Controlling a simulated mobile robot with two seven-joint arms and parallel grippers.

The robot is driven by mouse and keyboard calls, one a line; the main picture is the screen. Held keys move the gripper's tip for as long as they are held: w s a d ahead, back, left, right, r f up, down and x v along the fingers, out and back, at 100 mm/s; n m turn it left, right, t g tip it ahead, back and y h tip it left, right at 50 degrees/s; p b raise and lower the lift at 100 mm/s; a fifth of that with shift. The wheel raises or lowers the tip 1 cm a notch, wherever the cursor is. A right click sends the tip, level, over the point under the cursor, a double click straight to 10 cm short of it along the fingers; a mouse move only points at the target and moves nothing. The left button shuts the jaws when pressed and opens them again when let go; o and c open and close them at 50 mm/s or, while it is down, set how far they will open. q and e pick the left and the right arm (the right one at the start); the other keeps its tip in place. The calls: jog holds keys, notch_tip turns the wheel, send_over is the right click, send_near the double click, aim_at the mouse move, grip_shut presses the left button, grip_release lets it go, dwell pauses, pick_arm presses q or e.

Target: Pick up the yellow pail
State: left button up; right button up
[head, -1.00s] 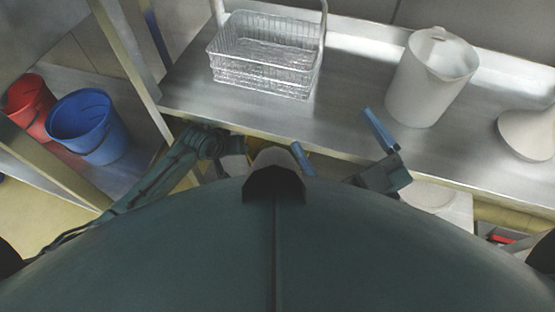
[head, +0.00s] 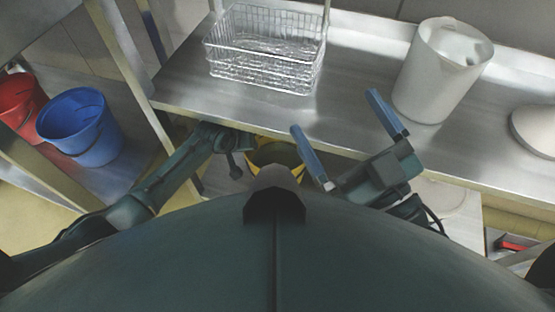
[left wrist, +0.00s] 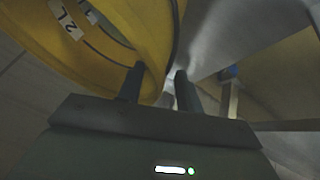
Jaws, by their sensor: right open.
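The yellow pail (head: 278,154) shows in the head view below the front edge of the metal counter, partly hidden behind my own body. It fills the upper left of the left wrist view (left wrist: 95,45), where its rim and dark marks inside are visible. My left gripper (head: 236,160) is beside the pail. In the left wrist view its two fingers (left wrist: 158,88) stand apart with the pail's edge between them; whether they press on it is unclear. My right gripper (head: 340,140) is open and empty, right of the pail, in front of the counter edge.
On the metal counter (head: 200,105) stand a wire basket (head: 262,80), a white pitcher (head: 440,85) and a pale rounded object (head: 535,130). A blue bucket (head: 85,130) and a red bucket (head: 22,95) stand on the shelf at left.

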pick_arm(q)
grip_shut()
jog(key=shift+w+r, duration=0.1)
dwell(1.0)
